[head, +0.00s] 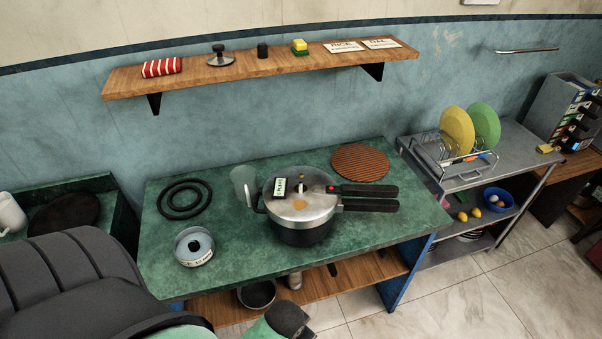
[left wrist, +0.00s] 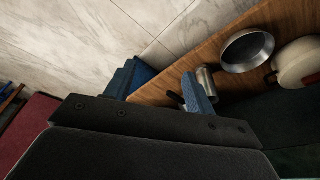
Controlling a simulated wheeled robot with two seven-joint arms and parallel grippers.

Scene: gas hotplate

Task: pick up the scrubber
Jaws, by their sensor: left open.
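A small yellow-and-green block (head: 299,46), which looks like a scrubber sponge, rests on the wooden wall shelf (head: 215,82). A small yellow block (head: 545,149) also lies at the right end of the metal rack; I cannot tell which is the scrubber. My left gripper (left wrist: 162,82) shows in the left wrist view with its two blue fingers apart and nothing between them. It is over the wooden under-counter shelf and floor, far from either block. In the head view its fingers do not show. My right gripper is not in view.
A pan (left wrist: 247,50) and metal cup (left wrist: 207,80) stand on the lower shelf.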

